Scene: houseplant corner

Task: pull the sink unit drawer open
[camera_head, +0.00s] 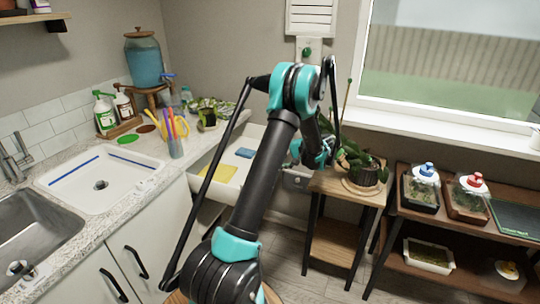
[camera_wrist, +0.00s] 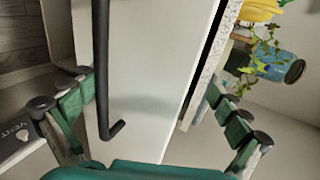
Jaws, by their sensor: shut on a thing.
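The sink unit drawer (camera_head: 205,158) stands pulled out from under the worktop in the head view, its inside showing. A yellow cloth (camera_head: 218,173) and a blue sponge (camera_head: 244,153) lie in it. In the wrist view the white drawer front (camera_wrist: 160,65) fills the middle, with its black bar handle (camera_wrist: 103,70) running down it. My arm hides part of the drawer in the head view.
The worktop (camera_head: 55,226) has a white basin (camera_head: 98,183), bottles and a blue dispenser (camera_head: 144,60). A wooden plant stand (camera_head: 333,185) is close right of my arm. Shelves with terrariums (camera_head: 421,187) stand farther right. Some floor (camera_head: 305,285) shows between.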

